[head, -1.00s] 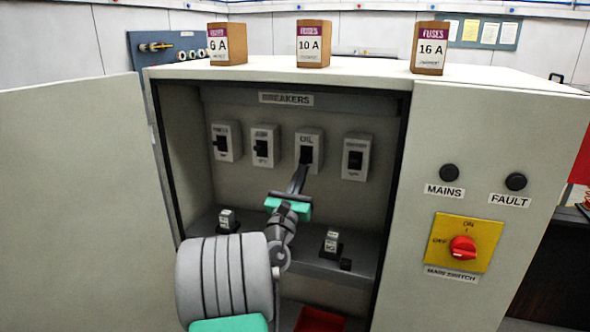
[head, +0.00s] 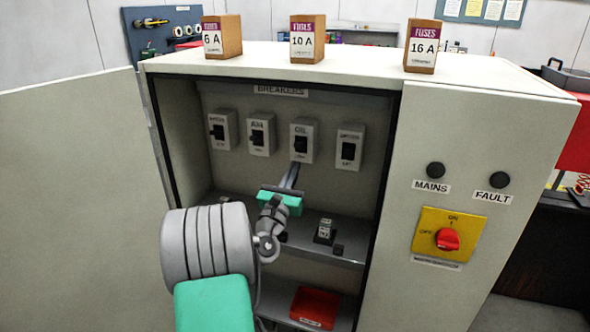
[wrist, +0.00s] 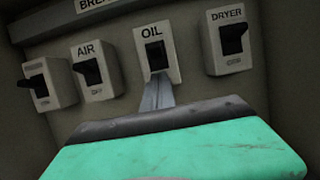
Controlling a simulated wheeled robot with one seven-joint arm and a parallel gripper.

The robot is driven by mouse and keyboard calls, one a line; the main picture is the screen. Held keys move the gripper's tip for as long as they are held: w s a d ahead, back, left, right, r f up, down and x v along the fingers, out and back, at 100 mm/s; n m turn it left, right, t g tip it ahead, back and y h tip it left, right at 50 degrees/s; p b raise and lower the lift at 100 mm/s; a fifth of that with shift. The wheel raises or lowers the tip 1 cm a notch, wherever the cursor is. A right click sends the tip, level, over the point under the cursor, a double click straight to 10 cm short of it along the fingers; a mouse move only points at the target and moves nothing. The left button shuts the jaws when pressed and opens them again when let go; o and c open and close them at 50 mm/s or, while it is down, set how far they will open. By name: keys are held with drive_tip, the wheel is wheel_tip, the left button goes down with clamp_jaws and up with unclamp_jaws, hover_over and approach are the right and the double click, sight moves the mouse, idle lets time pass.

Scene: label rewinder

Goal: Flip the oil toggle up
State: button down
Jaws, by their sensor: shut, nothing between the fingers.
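The oil breaker (head: 303,143) is a pale box with a black toggle (head: 301,145), third in the row inside the open cabinet. In the wrist view the oil toggle (wrist: 156,57) sits under the OIL label; I cannot tell clearly whether it is up or down. My gripper (head: 294,168) is shut and empty, its narrow grey fingers pointing up at the oil breaker's lower edge. In the wrist view the fingertips (wrist: 158,88) lie just below the toggle and cover part of the breaker's bottom. Contact cannot be made out.
The air breaker (wrist: 95,70) and dryer breaker (wrist: 230,42) flank it closely. A shelf (head: 340,250) with a small fuse holder (head: 324,231) lies below, above a red tray (head: 314,307). The open door (head: 70,200) and the switch panel (head: 480,270) bound the cabinet.

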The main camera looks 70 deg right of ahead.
drive_tip(key=a+b, duration=0.1)
drive_tip(key=a, duration=0.9)
drive_tip(key=shift+a+f+b, duration=0.15)
drive_tip(key=shift+a+b, duration=0.05)
drive_tip(key=shift+b, duration=0.1)
